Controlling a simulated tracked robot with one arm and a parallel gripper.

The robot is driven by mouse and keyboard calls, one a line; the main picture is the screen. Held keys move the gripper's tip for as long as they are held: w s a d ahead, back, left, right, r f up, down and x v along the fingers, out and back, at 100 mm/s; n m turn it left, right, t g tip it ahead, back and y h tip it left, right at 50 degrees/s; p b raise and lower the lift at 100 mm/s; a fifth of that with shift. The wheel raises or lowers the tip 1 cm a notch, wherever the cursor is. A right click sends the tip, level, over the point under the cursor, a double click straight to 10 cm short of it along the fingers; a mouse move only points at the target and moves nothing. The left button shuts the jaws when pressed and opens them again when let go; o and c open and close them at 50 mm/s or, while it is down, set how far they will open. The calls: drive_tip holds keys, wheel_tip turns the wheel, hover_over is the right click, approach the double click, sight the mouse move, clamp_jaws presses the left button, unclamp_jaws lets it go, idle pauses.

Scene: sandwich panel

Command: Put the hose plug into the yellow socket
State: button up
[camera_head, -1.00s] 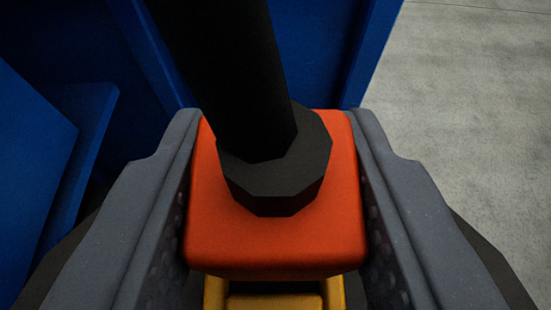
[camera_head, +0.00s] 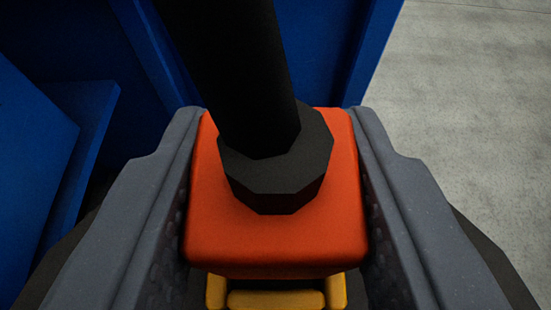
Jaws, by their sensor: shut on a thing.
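The hose plug (camera_head: 275,243) is an orange-red block with a black collar and a thick black hose (camera_head: 235,80) rising from its top toward the upper left. My gripper (camera_head: 277,160) is shut on the plug, with one grey finger against its left side and one against its right. The yellow socket (camera_head: 276,299) shows only in part at the bottom edge, below the plug. The plug's underside is hidden, so I cannot tell whether it touches the socket or sits in it.
Blue panels (camera_head: 70,130) stand behind the plug and to the left, close to my left finger. Grey concrete floor (camera_head: 470,110) lies open at the right.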

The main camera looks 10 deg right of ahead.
drive_tip(key=shift+f, duration=0.3)
idle(0.4)
drive_tip(key=o, duration=1.1)
drive_tip(key=p+v, duration=0.3)
drive_tip(key=v, duration=1)
drive_tip(key=shift+s+a+r, duration=0.1)
drive_tip(key=shift+s+a, duration=0.05)
drive_tip(key=shift+s, duration=0.2)
